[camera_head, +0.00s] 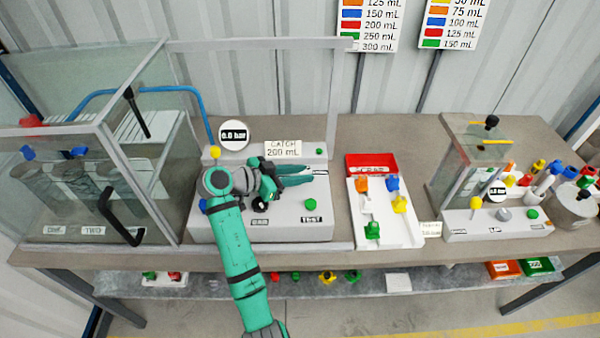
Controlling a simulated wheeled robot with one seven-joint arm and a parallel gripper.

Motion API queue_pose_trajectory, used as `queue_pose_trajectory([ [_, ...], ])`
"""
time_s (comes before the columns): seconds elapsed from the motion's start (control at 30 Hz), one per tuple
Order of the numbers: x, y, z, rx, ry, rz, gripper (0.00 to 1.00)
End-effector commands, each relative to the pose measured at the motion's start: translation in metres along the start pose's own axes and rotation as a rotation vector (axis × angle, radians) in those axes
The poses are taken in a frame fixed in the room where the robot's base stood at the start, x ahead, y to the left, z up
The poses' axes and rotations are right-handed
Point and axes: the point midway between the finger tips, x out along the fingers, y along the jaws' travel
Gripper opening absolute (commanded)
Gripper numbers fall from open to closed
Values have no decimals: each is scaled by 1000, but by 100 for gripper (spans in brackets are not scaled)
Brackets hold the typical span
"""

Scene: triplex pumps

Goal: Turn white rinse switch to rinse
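The white pump console (240,230) stands on the bench, left of the middle. My gripper (308,174) is over its top, with its fingers pointing right. The fingers are small in the picture, and I cannot tell whether they are apart or shut. A small white piece with dark marking (320,172) shows right at the fingertips; I cannot tell whether it is the rinse switch or a label, or whether the fingers touch it. My gripper and wrist hide part of the console top. A green button (311,204) sits in front of the fingers, above a label reading TEST.
A glass enclosure with a black handle (122,218) stands left of the console. A round gauge (234,134) and a "CATCH 200 mL" sign (283,150) stand behind my gripper. Right are a red bin (371,163), a white tray with coloured pieces (399,232) and a second, smaller console (500,222).

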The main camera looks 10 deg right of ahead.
Motion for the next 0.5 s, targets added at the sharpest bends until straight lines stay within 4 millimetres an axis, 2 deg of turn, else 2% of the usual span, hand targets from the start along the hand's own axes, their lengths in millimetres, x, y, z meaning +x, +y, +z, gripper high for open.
queue_pose_trajectory([
  [0.33, -2, -1, -2, 3, 3, -3, 27],
  [0.5, -22, -2, -3, 3, 4, -6, 27],
])
